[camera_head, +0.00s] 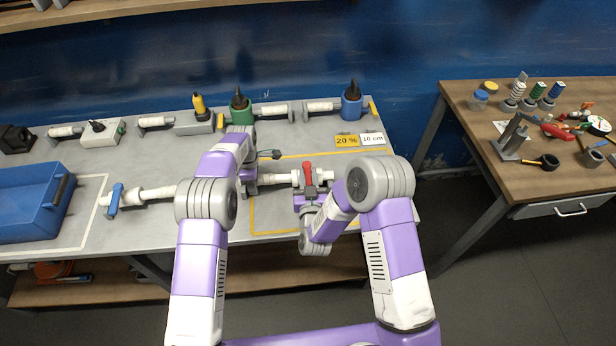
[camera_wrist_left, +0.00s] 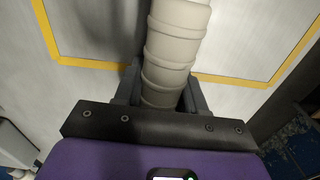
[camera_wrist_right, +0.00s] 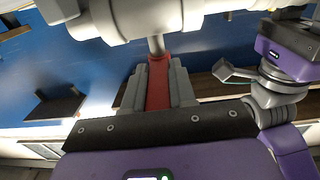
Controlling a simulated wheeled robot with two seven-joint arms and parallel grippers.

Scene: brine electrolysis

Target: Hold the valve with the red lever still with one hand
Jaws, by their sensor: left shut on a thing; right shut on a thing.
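The valve with the red lever has a white ribbed body (camera_head: 278,179) lying above the table inside the yellow outline. Its red lever (camera_head: 308,173) stands up at the right part. My left gripper (camera_head: 248,180) is shut around the left part of the body. The ribbed body (camera_wrist_left: 174,45) runs between its fingers in the left wrist view. My right gripper (camera_wrist_right: 158,85) is shut on a red handle part (camera_wrist_right: 158,88) below the white body (camera_wrist_right: 140,15) in the right wrist view. My arms hide part of the valve in the head view.
A valve with a blue lever (camera_head: 114,199) lies left, near a blue bin (camera_head: 33,205). Several pipe fittings line the back edge. Signs (camera_head: 347,141) stand behind the valve. A wooden table (camera_head: 535,190) with tools is at right, beyond a gap.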

